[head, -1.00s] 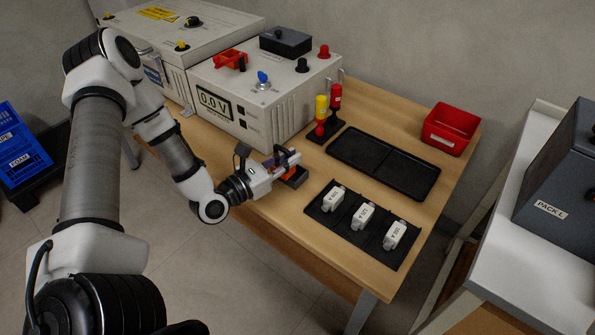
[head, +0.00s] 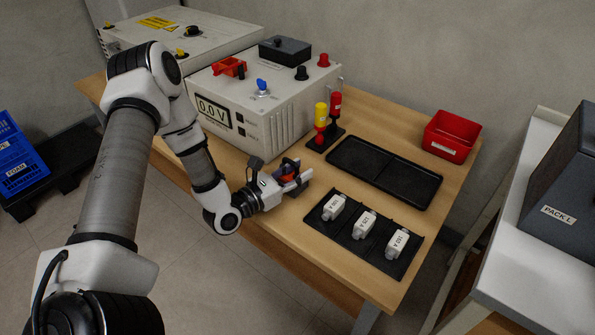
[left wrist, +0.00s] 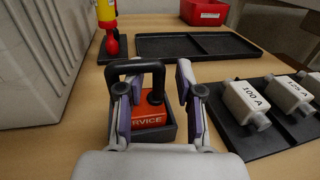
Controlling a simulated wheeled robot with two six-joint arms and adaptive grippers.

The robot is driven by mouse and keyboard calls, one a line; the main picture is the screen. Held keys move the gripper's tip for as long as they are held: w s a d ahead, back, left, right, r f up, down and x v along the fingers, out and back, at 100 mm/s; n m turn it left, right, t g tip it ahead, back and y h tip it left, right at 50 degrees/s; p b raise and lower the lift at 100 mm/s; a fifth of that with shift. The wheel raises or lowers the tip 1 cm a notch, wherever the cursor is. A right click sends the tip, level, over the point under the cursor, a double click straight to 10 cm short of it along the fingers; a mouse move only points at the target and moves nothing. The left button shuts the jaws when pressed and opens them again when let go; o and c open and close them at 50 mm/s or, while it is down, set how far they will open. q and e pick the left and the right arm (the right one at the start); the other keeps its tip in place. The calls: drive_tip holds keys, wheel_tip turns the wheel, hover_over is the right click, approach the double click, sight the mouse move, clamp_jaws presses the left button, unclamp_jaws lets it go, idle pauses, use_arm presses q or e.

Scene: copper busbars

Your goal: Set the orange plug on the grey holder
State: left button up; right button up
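The orange plug (left wrist: 148,117) has lettering on its front, partly hidden and ending in "RVICE", and a black loop handle. It appears to sit in the dark grey holder (left wrist: 172,133) on the table, as seen in the left wrist view. In the head view the plug (head: 287,178) is small and partly covered by my gripper. My left gripper (left wrist: 155,92) is open, with one finger on each side of the plug. The right finger stands clear of the handle; the left finger overlaps the handle's left leg in the picture, and contact cannot be told. My right gripper is not in view.
A black tray (head: 350,244) with three white fuse blocks lies right of the gripper. An empty black tray (head: 383,172) and a red bin (head: 451,134) are behind. Red and yellow-handled tools (head: 328,120) stand near the power supply (head: 255,110).

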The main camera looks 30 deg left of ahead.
use_arm(q)
drive_tip(key=shift+r+p, duration=0.3)
drive_tip(key=shift+p, duration=0.05)
drive_tip(key=p+v, duration=0.3)
drive_tip(key=v, duration=0.9)
drive_tip(key=shift+f, duration=0.1)
